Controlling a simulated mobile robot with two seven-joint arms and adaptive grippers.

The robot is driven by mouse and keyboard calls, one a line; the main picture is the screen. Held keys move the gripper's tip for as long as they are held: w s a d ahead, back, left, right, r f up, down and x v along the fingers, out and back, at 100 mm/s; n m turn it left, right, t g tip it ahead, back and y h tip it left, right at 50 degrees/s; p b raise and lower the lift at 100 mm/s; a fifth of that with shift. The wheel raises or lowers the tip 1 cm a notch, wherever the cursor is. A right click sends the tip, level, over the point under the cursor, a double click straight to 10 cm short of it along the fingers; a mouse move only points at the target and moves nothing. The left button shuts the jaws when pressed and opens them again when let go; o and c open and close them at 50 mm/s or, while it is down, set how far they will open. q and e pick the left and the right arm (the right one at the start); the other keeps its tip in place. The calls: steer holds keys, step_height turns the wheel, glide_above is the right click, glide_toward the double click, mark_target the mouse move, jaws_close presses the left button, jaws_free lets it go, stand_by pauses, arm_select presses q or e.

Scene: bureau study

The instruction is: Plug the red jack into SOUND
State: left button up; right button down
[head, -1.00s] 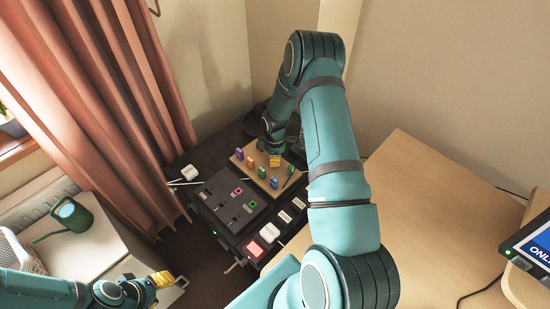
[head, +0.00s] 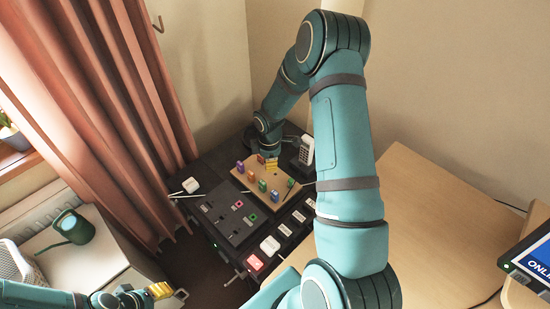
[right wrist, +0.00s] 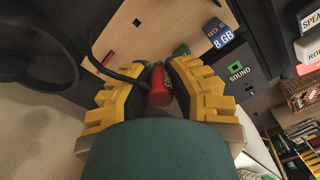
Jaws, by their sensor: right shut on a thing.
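My right gripper (right wrist: 158,90) is shut on the red jack (right wrist: 158,88), which has a black cable running off to the left. In the head view my right gripper (head: 271,164) is at the far edge of the wooden board (head: 237,174); the red jack is mostly hidden there. The SOUND socket (right wrist: 236,69) is a green-rimmed square on a dark panel, to the right of the jack and apart from it. A green socket (head: 253,217) also shows in the head view. My left gripper (head: 167,292) is at the bottom left, its opening unclear.
A pink socket (head: 239,203) is near the green one. A white handset (head: 306,150) stands behind right. The wooden desk (head: 440,225) is clear nearby.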

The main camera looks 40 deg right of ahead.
mark_target(253, 215)
steer(key=s+a+f+n, duration=0.1)
steer(key=s+a+n, duration=0.3)
steer(key=a, duration=0.3)
steer(key=s+a+n, duration=0.3)
steer(key=a, duration=0.3)
steer(key=shift+a+f+b, duration=0.15)
steer(key=shift+f+b, duration=2.7)
steer(key=shift+b, duration=0.1)
steer(key=shift+f+b, duration=0.4)
steer(key=shift+f+b, duration=0.3)
steer(key=shift+f, duration=0.65)
steer(key=c, duration=0.9)
jaws_free()
step_height(253, 215, up, 12)
steer(key=shift+r, duration=0.1)
